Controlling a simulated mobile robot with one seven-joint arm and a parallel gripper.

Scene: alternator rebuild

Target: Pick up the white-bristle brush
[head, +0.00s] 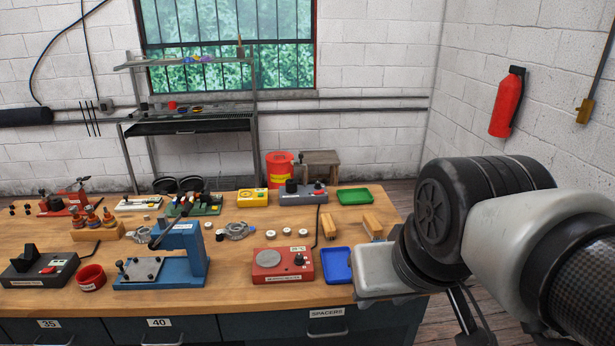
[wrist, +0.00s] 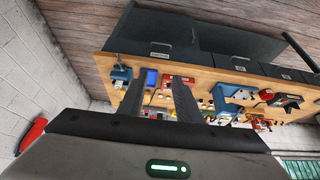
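Two brushes with wooden backs lie on the right part of the workbench in the head view. The right brush (head: 373,223) shows pale grey-white bristles along its lower side and looks like the white-bristle brush. The left brush (head: 328,223) has a similar wooden back; its bristle colour is too small to tell. My gripper shows in the wrist view (wrist: 160,85) with its two dark fingers apart and nothing between them. It is well away from the bench top. My arm stands at the right of the head view, close beside the right brush in the picture.
A blue tray (head: 337,265), a red control box (head: 282,267) and a green tray (head: 354,196) stand near the brushes. A blue press (head: 180,255) is further left. Several small parts fill the middle and left of the bench (head: 225,292). Drawers are below its front edge.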

